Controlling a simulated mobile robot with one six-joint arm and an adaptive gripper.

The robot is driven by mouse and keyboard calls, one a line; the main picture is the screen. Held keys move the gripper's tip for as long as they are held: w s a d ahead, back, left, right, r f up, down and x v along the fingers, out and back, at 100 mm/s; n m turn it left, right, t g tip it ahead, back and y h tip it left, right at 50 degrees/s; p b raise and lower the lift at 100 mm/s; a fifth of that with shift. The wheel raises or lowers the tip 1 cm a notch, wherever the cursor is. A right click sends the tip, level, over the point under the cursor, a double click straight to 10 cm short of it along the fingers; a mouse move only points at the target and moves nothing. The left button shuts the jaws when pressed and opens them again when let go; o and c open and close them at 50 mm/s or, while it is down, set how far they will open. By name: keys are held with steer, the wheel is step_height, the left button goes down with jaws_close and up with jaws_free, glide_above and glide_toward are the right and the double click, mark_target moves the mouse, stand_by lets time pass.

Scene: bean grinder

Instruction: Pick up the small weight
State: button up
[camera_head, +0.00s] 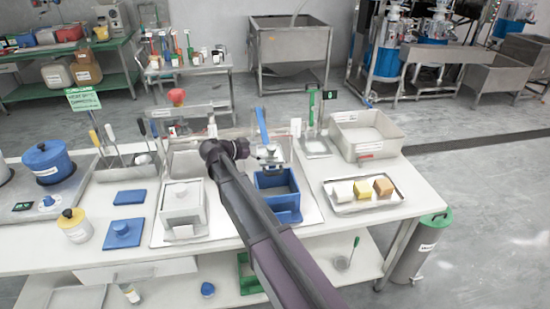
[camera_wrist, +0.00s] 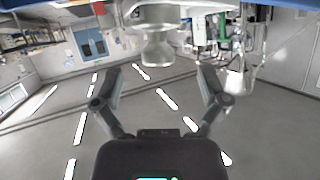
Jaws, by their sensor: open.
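My gripper (camera_wrist: 159,82) is open, with its two fingers spread wide and nothing between them. A grey, round, stepped metal piece with a narrower knob-like end (camera_wrist: 157,45) shows at the top middle of the wrist view, beyond the fingertips and apart from them. It may be the small weight, but I cannot be sure. In the head view my gripper (camera_head: 268,155) is level above the bench, by the back edge of the blue open box (camera_head: 290,205). My arm crosses in front and hides part of the bench there. I cannot clearly pick out the weight in the head view.
A white lidded box (camera_head: 182,207) stands left of my arm. A tray with several small blocks (camera_head: 364,208) and a grey bin (camera_head: 366,148) are at the right. A blue upright handle (camera_head: 262,125) rises close behind my gripper. Blue lids (camera_head: 123,233) lie at the left.

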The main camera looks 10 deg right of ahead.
mark_target(271, 150)
steer(key=shift+d, duration=0.15)
steer(key=shift+b+x, duration=1)
steer(key=shift+x, duration=1.65)
steer(key=shift+s, duration=0.15)
jaws_close()
